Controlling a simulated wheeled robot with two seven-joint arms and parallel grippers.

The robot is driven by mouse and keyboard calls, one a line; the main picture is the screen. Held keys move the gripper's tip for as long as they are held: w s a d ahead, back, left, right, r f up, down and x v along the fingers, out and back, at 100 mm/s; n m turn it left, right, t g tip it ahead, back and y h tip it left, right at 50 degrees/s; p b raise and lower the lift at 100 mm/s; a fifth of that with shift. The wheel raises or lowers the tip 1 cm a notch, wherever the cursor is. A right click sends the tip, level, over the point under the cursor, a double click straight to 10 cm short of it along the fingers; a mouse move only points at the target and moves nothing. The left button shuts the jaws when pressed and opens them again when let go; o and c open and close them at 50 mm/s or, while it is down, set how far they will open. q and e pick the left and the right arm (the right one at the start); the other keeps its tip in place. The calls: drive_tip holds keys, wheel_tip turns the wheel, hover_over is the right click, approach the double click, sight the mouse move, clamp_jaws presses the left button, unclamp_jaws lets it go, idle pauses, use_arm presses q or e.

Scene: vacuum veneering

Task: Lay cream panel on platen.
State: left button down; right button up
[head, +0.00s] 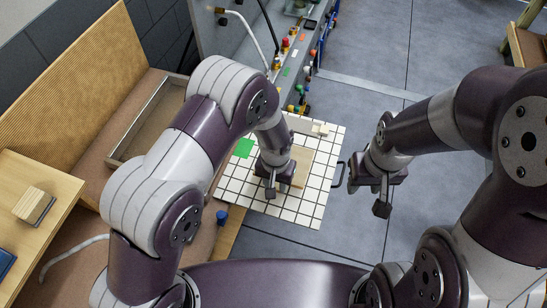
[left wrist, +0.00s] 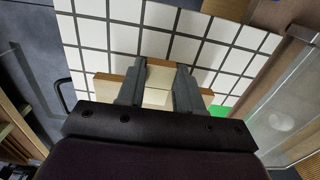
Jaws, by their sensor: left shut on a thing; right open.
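The platen (head: 316,207) is a white board with a dark grid. My left gripper (head: 273,192) is over its middle, pointing down. It is shut on a cream panel with tan wooden edges (head: 299,163), which lies over the grid. In the left wrist view, a cream part of the panel (left wrist: 157,97) shows between the two fingers, and wider parts stick out on both sides. I cannot tell whether the panel touches the platen (left wrist: 112,36) or is slightly above it. My right gripper (head: 382,198) is open and empty, right of the platen.
A green square (head: 243,148) is at the platen's left side, and a cream block (head: 319,130) at its far edge. A blue knob (head: 221,217) is at the lower left. A wooden table (head: 48,246) with a small block is at the far left. Grey floor is clear at right.

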sight(275, 202)
use_arm(q)
drive_tip(key=shift+r, duration=0.1)
drive_tip(key=s, duration=0.1)
drive_tip(key=s+r, duration=0.1)
drive_tip(key=s, duration=0.1)
drive_tip(key=shift+w, duration=0.15)
drive_tip(key=shift+w+f+b, duration=0.3)
drive_tip(key=shift+f, duration=0.25)
drive_tip(key=shift+w+f+b, duration=0.25)
drive_tip(key=shift+f, duration=0.25)
drive_tip(key=f+b, duration=0.3)
drive_tip(key=shift+s+f, duration=0.2)
drive_tip(key=shift+s, duration=0.15)
drive_tip(key=shift+f, duration=0.25)
drive_tip(key=shift+w, duration=0.25)
use_arm(e)
drive_tip(key=s+f, duration=0.2)
drive_tip(key=f, duration=0.1)
drive_tip(key=shift+f, duration=0.3)
use_arm(q)
drive_tip(key=shift+s, duration=0.15)
use_arm(e)
drive_tip(key=shift+s, duration=0.15)
